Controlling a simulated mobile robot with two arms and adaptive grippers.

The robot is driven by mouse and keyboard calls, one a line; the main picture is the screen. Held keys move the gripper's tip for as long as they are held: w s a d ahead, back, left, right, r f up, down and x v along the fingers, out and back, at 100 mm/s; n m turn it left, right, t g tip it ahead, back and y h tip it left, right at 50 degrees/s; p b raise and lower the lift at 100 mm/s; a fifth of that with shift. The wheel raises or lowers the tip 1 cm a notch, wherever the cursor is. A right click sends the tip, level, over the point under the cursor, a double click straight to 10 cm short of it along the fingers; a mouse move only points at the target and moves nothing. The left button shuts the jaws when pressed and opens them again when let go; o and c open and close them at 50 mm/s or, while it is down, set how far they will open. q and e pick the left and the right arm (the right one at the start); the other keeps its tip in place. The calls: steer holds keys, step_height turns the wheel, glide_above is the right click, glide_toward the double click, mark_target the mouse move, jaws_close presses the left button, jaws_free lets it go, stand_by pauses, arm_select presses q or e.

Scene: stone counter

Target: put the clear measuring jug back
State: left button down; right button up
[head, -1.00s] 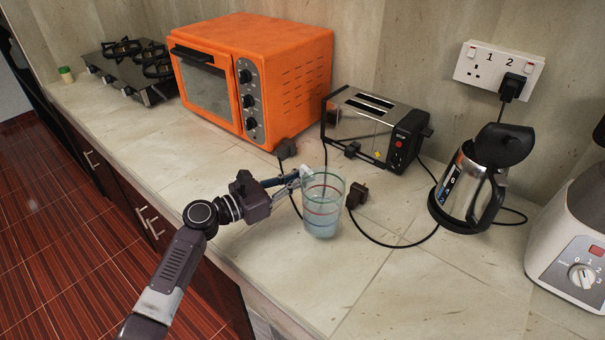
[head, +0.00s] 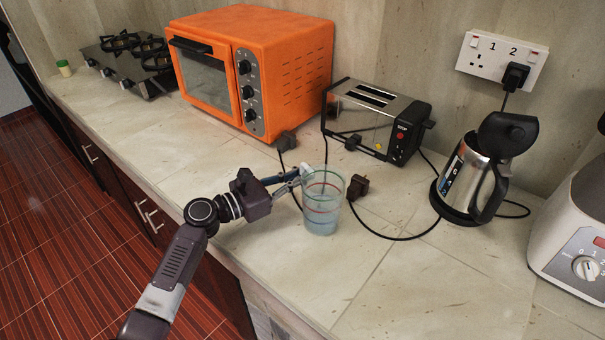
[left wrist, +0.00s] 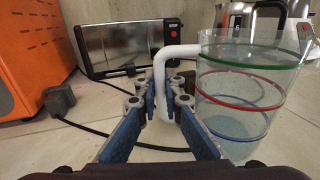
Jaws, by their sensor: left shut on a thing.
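The clear measuring jug (head: 322,205) stands upright near the counter's front edge, with green, red and blue rings around it. It also fills the right side of the left wrist view (left wrist: 243,92). Its white handle (left wrist: 160,85) faces my left arm. My left gripper (head: 297,178) is shut on that handle; in the left wrist view its blue-padded fingers (left wrist: 160,108) lie on either side of it. I cannot tell whether the jug's base touches the counter. My right gripper is not in view.
An orange oven (head: 290,80), a toaster (head: 365,128) and a kettle (head: 465,180) stand behind. A loose plug (head: 358,187) and black cable lie close to the jug. A white appliance (head: 570,240) is at right. The counter (head: 430,290) is clear at front right.

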arm_select(q)
steer(key=shift+f, duration=0.15)
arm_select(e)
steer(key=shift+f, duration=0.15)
arm_select(q)
steer(key=c, duration=2)
jaws_free()
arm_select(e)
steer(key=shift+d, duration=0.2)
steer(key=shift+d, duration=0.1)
